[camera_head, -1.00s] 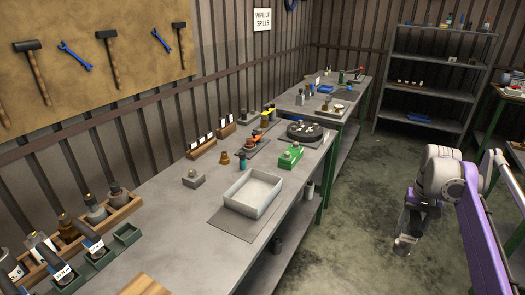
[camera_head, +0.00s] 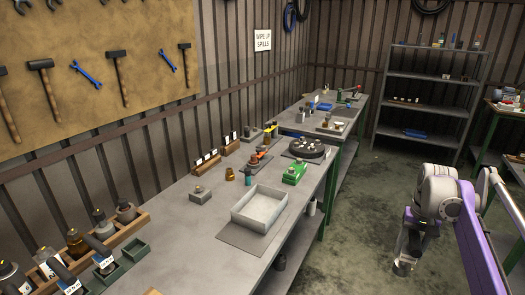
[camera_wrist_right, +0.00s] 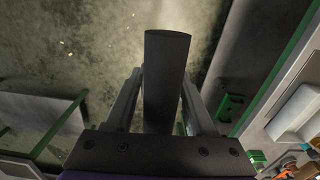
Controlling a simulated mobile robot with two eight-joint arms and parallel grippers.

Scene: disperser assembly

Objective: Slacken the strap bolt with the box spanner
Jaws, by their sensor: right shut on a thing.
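My right gripper (camera_head: 402,268) hangs low over the open floor, to the right of the long workbench and clear of it. In the right wrist view the two fingers (camera_wrist_right: 163,105) are closed on a long dark grey bar-like piece (camera_wrist_right: 166,75). It may be the box spanner; its far end points away from the wrist over the floor. The strap bolt cannot be made out. Small fittings stand on the bench, among them an orange-and-dark device (camera_head: 257,158) and a green block (camera_head: 295,173). My left gripper is not in view.
The workbench (camera_head: 180,230) carries a grey tray (camera_head: 237,218), a round dark plate (camera_head: 305,148) and wooden racks of bottles at the near left. A second table (camera_head: 345,112) stands beyond it. A metal shelf unit (camera_head: 432,110) stands at the back. The floor between is clear.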

